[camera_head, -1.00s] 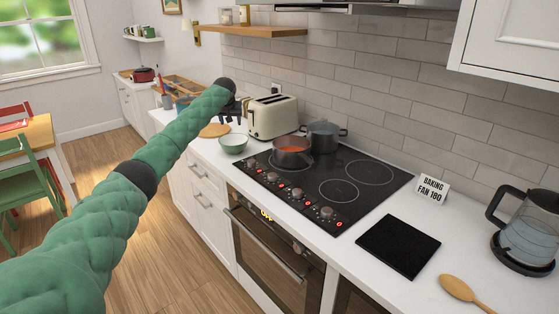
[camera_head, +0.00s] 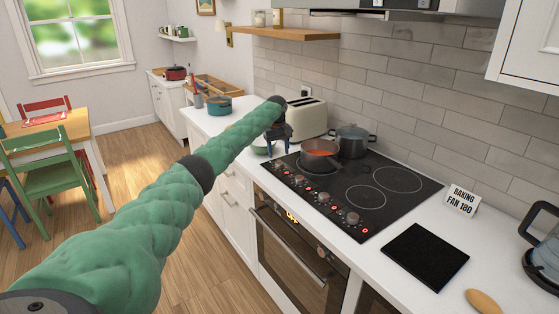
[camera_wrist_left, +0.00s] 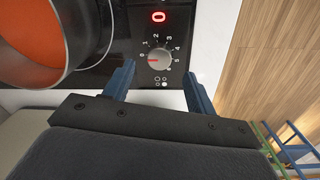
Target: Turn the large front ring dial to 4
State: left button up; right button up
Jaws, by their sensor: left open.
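The black cooktop (camera_head: 345,205) carries a row of dials along its front edge, each with a small red light. In the left wrist view a round grey dial (camera_wrist_left: 159,59) is marked with numbers around it. Its red mark points left, towards 0, and a red display (camera_wrist_left: 158,16) above it reads 0. My left gripper (camera_wrist_left: 158,82) is open, its two blue fingers on either side just short of that dial, with nothing between them. In the head view my left gripper (camera_head: 276,139) is at the far-left end of the cooktop, small and partly hidden. My right gripper does not show.

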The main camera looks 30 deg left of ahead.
aim_at(279, 163)
pick_arm(q)
jog(key=shift+w+f+p, duration=0.15)
jog(key=shift+f+p, duration=0.55)
jog(key=shift+f, duration=1.95)
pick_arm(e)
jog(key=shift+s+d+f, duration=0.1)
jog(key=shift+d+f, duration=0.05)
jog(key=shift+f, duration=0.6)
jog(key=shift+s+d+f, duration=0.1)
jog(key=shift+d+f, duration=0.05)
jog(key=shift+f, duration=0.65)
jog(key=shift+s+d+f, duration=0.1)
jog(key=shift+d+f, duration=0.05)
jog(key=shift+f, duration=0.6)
pick_arm(q)
jog(key=c, duration=1)
